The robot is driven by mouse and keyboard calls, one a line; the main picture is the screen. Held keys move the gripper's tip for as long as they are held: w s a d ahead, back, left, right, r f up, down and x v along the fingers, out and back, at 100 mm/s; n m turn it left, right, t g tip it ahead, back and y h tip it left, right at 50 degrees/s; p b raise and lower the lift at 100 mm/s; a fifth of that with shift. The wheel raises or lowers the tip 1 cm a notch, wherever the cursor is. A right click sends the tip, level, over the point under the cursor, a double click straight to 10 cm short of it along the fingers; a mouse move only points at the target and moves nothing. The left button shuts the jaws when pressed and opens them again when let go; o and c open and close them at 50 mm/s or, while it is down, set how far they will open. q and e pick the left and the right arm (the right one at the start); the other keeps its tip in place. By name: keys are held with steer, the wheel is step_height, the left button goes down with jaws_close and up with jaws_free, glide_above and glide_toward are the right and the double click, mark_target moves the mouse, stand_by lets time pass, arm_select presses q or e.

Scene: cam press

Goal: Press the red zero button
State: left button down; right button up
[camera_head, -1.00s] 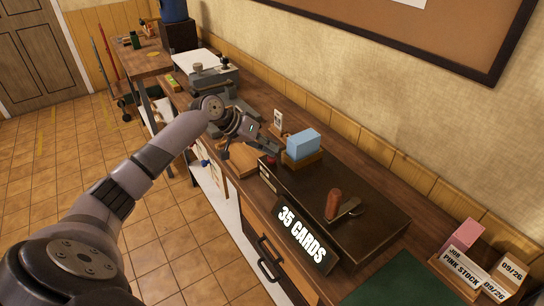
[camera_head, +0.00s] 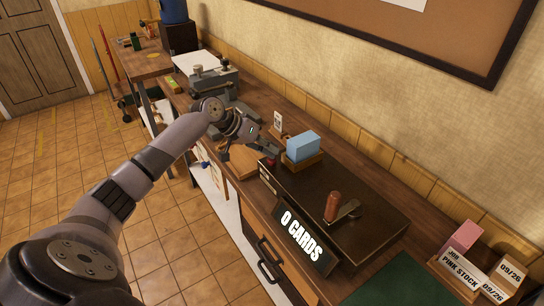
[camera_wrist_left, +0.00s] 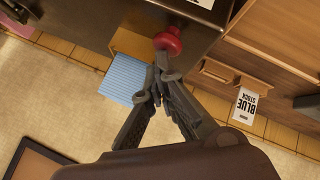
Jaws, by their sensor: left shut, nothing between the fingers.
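The red zero button (camera_head: 270,162) sticks out from the left end of the dark press box (camera_head: 378,218). It shows larger in the left wrist view (camera_wrist_left: 169,40), as a round red knob. The counter sign (camera_head: 301,236) on the box reads "0 CARDS". My left gripper (camera_head: 274,153) is shut and empty, with its tips right at the button. In the left wrist view the closed fingertips (camera_wrist_left: 162,64) meet the knob's near edge; I cannot tell whether they press it. My right gripper is not in view.
A stack of blue cards (camera_head: 302,145) sits in a wooden holder beside the button. A lever with a reddish-brown handle (camera_head: 333,205) is on the box. A pink stock holder (camera_head: 480,270) stands at right. A grey machine (camera_head: 207,77) stands farther back on the bench.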

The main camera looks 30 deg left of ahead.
arm_select(q)
steer(key=shift+r+p, duration=0.45)
steer(key=shift+r, duration=0.25)
step_height(320, 180, up, 5)
steer(key=p, duration=0.4)
steer(key=shift+r+p, duration=0.1)
steer(key=shift+p, duration=0.3)
stand_by(0.3)
